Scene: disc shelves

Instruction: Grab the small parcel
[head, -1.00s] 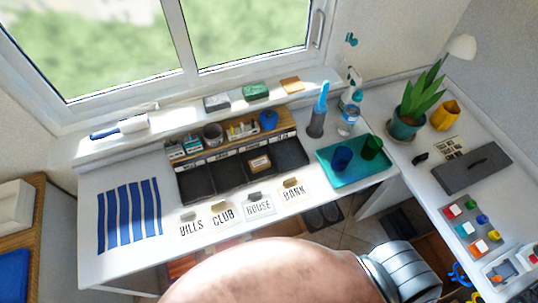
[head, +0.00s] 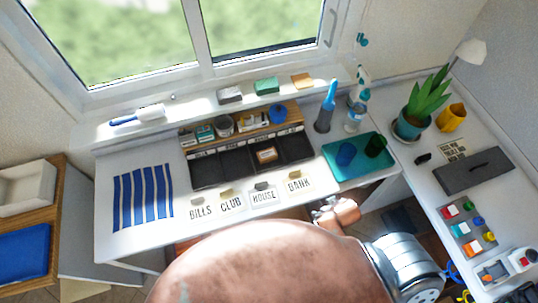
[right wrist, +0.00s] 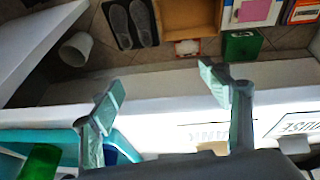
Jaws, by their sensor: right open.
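The small parcel (head: 267,155) is a brown box with a pale label. It lies in the third compartment from the left of the black sorter (head: 236,162) on the white desk. My right gripper (right wrist: 163,100) is open and empty in the right wrist view, its two pale green fingers wide apart over the desk's front edge. In the head view, part of my right arm's end shows at the front edge, right of the BANK card (head: 299,183) and well apart from the parcel. The parcel cannot be made out in the right wrist view. My left gripper is not in view.
Cards lie in front of the sorter. A teal tray (head: 334,172) with a blue cup (head: 345,154) and a green cup (head: 376,146) is to its right. A bottle (head: 355,117) stands behind the tray. A striped cloth (head: 143,197) lies left.

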